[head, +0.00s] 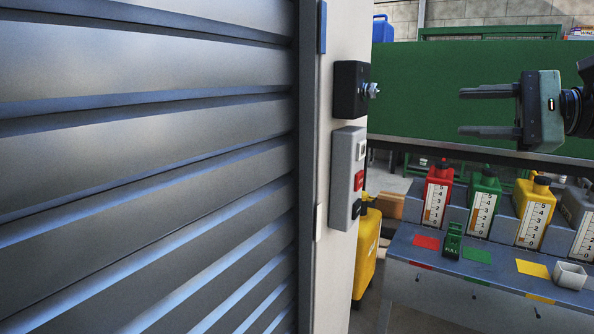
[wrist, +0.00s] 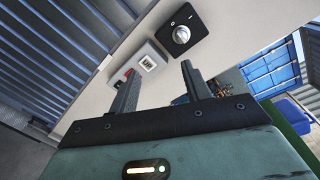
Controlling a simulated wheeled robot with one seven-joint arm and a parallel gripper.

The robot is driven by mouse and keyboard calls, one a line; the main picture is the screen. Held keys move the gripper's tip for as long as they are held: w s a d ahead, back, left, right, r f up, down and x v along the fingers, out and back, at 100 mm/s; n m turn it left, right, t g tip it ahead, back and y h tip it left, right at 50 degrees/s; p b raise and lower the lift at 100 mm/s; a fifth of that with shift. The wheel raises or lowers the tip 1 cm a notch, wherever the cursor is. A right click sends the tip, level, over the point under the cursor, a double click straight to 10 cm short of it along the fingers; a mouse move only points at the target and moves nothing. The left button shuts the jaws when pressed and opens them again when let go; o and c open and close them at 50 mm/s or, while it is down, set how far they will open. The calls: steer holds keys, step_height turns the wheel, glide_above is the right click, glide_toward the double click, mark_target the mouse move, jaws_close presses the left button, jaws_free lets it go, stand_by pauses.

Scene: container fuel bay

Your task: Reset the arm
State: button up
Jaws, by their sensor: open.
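My gripper (head: 487,112) is at the upper right of the head view, level, with its fingers pointing left. The two fingers are spread apart with nothing between them. In the wrist view my gripper (wrist: 162,90) is also open and empty. Its fingers point toward a pale wall panel (head: 344,105). A black box with a metal knob (head: 350,90) is on that panel, and it shows in the wrist view (wrist: 182,34). A grey button box (head: 346,178) with white, red and black buttons sits below it. The fingers look apart from both boxes in the head view.
A ribbed metal shutter (head: 150,160) fills the left. Red (head: 437,195), green (head: 483,203) and yellow (head: 533,212) containers with number scales stand on a grey bench (head: 455,262). A yellow container (head: 367,250) stands behind the panel.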

steer(key=s+a+f+n+g+h, duration=0.25)
steer(key=s+a+f+g, duration=0.25)
steer(key=a+f, duration=0.3)
steer(key=s+a+f+n+g+h, duration=0.2)
steer(key=s+a+f+n+g, duration=0.25)
steer(key=a+f, duration=0.3)
steer(key=s+a+f+n+h, duration=0.3)
steer(key=s+f+n+h, duration=0.6)
steer(key=s+f+n, duration=0.45)
step_height(320, 180, up, 19)
steer(key=p, duration=1.8)
steer(key=shift+d+f, duration=0.15)
steer(key=shift+d, duration=0.1)
steer(key=shift+w+m+t, duration=0.1)
steer(key=shift+m+t, duration=0.15)
